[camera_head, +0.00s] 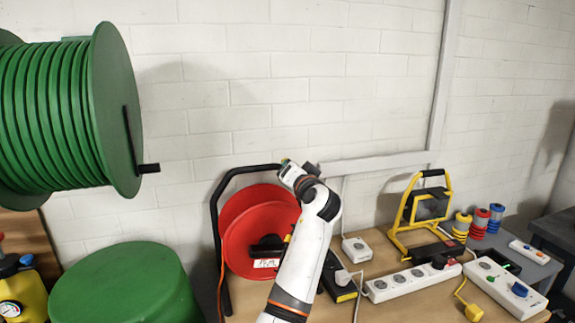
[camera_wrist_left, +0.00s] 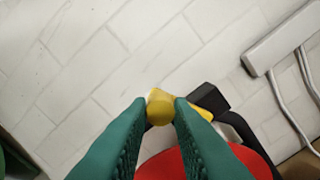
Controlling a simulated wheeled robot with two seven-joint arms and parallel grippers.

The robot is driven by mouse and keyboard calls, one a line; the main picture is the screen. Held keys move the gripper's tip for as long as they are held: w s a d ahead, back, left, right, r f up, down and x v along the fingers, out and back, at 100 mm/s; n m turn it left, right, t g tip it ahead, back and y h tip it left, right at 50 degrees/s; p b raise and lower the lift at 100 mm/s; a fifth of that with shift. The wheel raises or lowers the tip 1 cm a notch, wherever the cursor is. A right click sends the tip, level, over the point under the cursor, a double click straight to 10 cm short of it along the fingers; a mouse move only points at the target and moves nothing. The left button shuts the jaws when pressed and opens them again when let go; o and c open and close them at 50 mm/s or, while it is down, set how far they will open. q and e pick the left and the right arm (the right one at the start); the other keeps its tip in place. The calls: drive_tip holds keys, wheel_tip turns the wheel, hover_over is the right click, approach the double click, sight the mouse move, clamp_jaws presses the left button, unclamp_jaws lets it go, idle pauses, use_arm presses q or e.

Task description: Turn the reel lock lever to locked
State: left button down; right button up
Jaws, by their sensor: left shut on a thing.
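The red cable reel (camera_head: 236,235) stands on the bench in a black tube frame (camera_head: 213,215), with a white label low on its front. In the left wrist view the red reel (camera_wrist_left: 205,162) shows below the fingers. A yellow lever (camera_wrist_left: 160,108) with a rounded end sits between the two green fingertips of my left gripper (camera_wrist_left: 161,104), which is shut on it. The lever's far part runs right, behind a finger, beside the black frame. In the head view my left gripper (camera_head: 285,164) is at the reel's upper right, its fingers mostly hidden. My right gripper is out of view.
A large green hose reel (camera_head: 75,110) and green drum (camera_head: 125,285) are at the left. Power strips (camera_head: 412,281), a yellow work light (camera_head: 430,205) and colored spools (camera_head: 480,222) are on the right. The white wall (camera_head: 240,60) is behind.

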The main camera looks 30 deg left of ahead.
use_arm(q)
drive_tip(key=shift+w+d+r+m+p, duration=0.1)
drive_tip(key=shift+w+d+m+p, duration=0.15)
drive_tip(key=shift+m+p, duration=0.45)
drive_tip(key=shift+w+d+r+m+p, duration=0.1)
drive_tip(key=shift+w+d+m+p, duration=0.15)
drive_tip(key=shift+m, duration=0.7)
drive_tip(key=shift+w+d+m+p, duration=0.25)
drive_tip(key=shift+m+p, duration=0.25)
drive_tip(key=shift+m, duration=0.35)
drive_tip(key=c, duration=1.3)
unclamp_jaws()
drive_tip(key=shift+w, duration=0.1)
